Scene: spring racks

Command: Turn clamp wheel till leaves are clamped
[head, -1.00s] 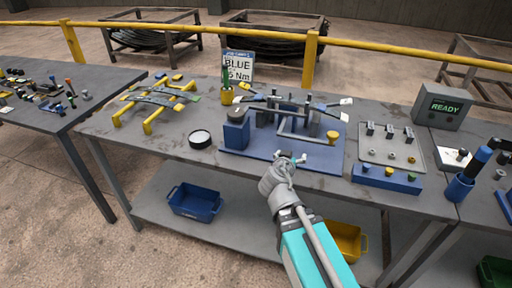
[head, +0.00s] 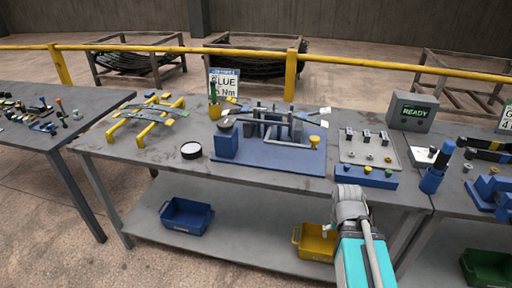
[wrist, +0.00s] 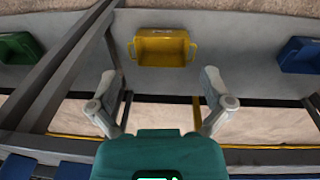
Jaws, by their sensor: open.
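The clamp fixture stands on a blue base plate (head: 282,158) on the middle bench, with grey uprights (head: 270,122) and thin leaves lying across them. The fixture is not in the wrist view.
A grey tray (head: 353,152) with small parts and a READY display (head: 414,113) are right of the fixture. A yellow stand (head: 143,133) and round dish (head: 191,151) are left. A yellow bin (head: 316,240) and blue bin (head: 186,217) sit on the lower shelf.

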